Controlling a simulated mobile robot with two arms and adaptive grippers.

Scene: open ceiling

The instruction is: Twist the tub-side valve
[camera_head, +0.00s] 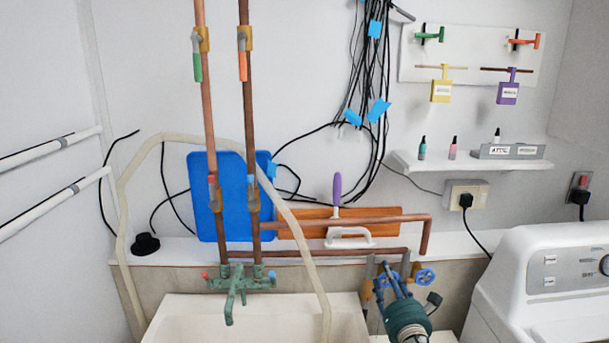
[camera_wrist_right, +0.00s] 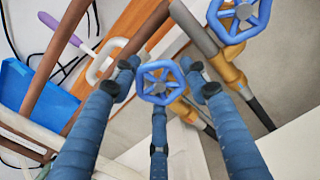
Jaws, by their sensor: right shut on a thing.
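Two small blue valve wheels sit on brass valves behind the space between the tub and the washing machine. The tub-side wheel (camera_wrist_right: 159,86) lies between the fingertips of my right gripper (camera_wrist_right: 161,74) in the right wrist view. The fingers are closed in on its two sides. The other wheel (camera_head: 425,276) stands to the right, free of the gripper; it also shows at the top of the right wrist view (camera_wrist_right: 238,14). In the head view my right gripper (camera_head: 388,271) reaches up to the valves and largely hides the tub-side wheel. My left gripper is out of view.
The white tub (camera_head: 255,312) with a green faucet (camera_head: 232,283) lies left of my right arm. The washing machine (camera_head: 545,285) stands close on the right. Copper pipes (camera_head: 350,222) run above the valves. A pale hose (camera_head: 300,235) hangs into the tub.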

